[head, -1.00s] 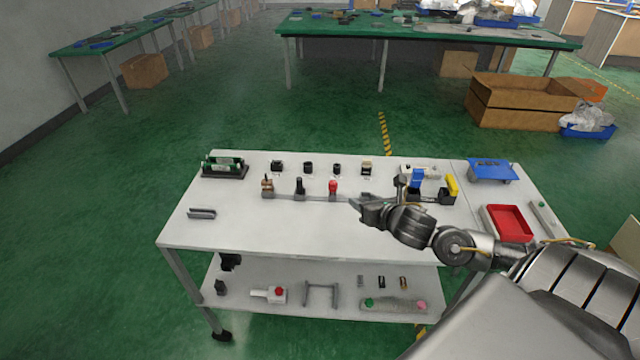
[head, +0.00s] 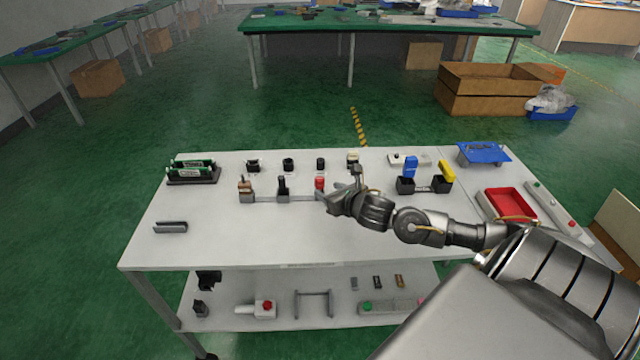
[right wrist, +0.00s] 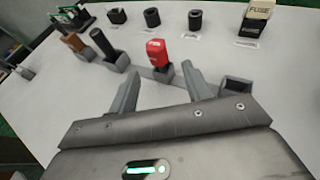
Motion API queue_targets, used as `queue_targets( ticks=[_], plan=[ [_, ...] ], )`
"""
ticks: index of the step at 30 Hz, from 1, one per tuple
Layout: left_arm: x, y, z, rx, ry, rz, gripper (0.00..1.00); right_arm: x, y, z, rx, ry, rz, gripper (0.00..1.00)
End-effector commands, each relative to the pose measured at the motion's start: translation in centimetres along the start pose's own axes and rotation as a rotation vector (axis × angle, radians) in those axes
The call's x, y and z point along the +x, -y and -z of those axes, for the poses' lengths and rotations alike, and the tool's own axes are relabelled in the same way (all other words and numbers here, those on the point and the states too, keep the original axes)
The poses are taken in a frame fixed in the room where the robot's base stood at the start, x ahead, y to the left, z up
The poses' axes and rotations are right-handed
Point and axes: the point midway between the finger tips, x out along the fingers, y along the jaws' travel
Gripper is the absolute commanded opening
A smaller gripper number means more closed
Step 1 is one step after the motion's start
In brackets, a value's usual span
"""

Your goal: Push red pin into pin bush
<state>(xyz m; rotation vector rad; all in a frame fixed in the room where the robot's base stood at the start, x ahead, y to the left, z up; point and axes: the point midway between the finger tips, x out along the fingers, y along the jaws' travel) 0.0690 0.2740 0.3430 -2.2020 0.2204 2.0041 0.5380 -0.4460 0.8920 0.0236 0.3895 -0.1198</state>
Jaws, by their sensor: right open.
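The red pin (head: 319,183) stands upright on a grey fixture rail (head: 296,198) on the white table. In the right wrist view, the red pin (right wrist: 156,52) has a white mark on its face and rises from a grey block (right wrist: 161,72). My right gripper (head: 330,195) is just to the right of the pin in the head view. In the right wrist view its two fingers (right wrist: 160,82) are spread and empty, with the red pin beyond the gap between their tips. Whether a finger touches the pin is unclear. My left gripper is out of view.
A black pin (head: 283,185) and a brown pin (head: 244,187) stand left of the red one. Black sockets (head: 288,164) line the back. Blue and yellow levers (head: 410,167) and a red tray (head: 509,204) are at right. The table front is mostly clear.

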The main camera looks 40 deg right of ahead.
Motion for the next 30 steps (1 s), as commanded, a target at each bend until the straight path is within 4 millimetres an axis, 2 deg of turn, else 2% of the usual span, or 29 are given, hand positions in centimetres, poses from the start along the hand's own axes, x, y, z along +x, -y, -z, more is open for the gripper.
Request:
queue_targets(
  ticks=[4,13,18,22,30],
  plan=[
    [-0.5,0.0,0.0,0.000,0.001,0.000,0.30,1.9,0.1,-0.1,0.002,0.001,0.003,0.49],
    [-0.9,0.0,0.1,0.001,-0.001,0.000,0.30,2.9,0.2,-0.2,0.004,0.001,0.004,0.49],
    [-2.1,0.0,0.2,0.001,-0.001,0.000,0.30,5.3,0.2,-0.8,0.006,0.000,0.006,0.49],
    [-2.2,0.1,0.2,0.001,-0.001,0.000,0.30,6.9,0.3,-0.6,0.004,0.000,0.006,0.49],
    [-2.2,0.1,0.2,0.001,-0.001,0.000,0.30,7.6,0.2,-0.4,0.002,-0.001,0.004,0.49]
  ],
)
